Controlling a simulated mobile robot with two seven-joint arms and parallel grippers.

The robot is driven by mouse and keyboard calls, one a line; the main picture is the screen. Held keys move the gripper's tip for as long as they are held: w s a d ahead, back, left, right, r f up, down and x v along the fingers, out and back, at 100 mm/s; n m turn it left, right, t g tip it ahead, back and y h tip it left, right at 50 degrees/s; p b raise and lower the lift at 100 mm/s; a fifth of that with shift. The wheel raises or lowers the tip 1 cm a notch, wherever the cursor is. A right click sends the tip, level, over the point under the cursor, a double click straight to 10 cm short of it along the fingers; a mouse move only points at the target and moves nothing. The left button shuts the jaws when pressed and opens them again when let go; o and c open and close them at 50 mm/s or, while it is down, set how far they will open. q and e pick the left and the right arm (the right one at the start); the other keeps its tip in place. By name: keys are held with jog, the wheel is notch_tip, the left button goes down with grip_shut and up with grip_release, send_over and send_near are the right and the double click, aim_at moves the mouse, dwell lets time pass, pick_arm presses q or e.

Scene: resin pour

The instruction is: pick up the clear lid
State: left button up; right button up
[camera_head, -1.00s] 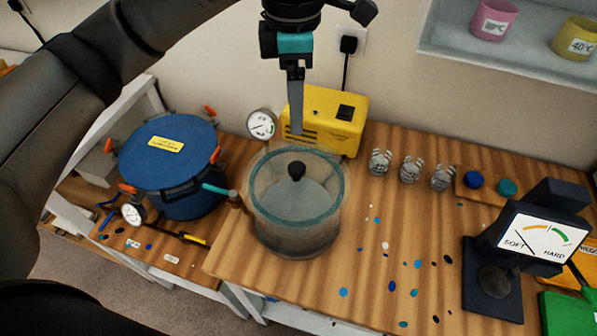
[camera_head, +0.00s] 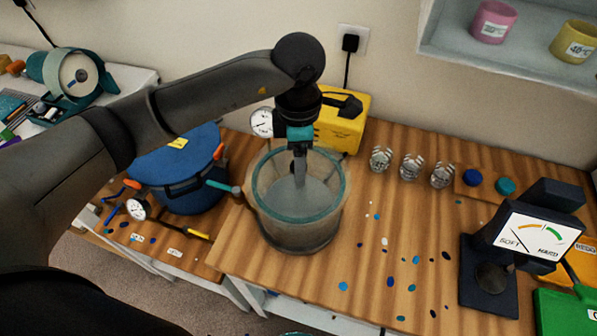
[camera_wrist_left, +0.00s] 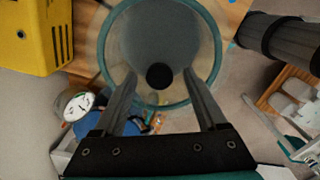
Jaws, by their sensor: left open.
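The clear lid (camera_head: 318,196), round with a teal rim, sits on top of a see-through round chamber (camera_head: 300,236) on the wooden bench. My left gripper (camera_head: 300,182) reaches down over the lid's middle, pointing downward. In the head view it hides the lid's black knob. In the left wrist view the lid (camera_wrist_left: 160,32) fills the upper middle, and its dark knob (camera_wrist_left: 160,76) appears between my two spread, empty fingers. I cannot tell how far the fingertips are above the knob. My right gripper is not in view.
A yellow pump (camera_head: 342,125) and a gauge (camera_head: 261,122) stand behind the chamber. A blue pot (camera_head: 182,165) is to the left. Drips dot the bench between.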

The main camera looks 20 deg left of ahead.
pick_arm(q)
jog(key=shift+f, duration=0.85)
jog(key=shift+c, duration=0.2)
grip_shut()
jog(key=shift+w+r, duration=0.1)
dwell(0.4)
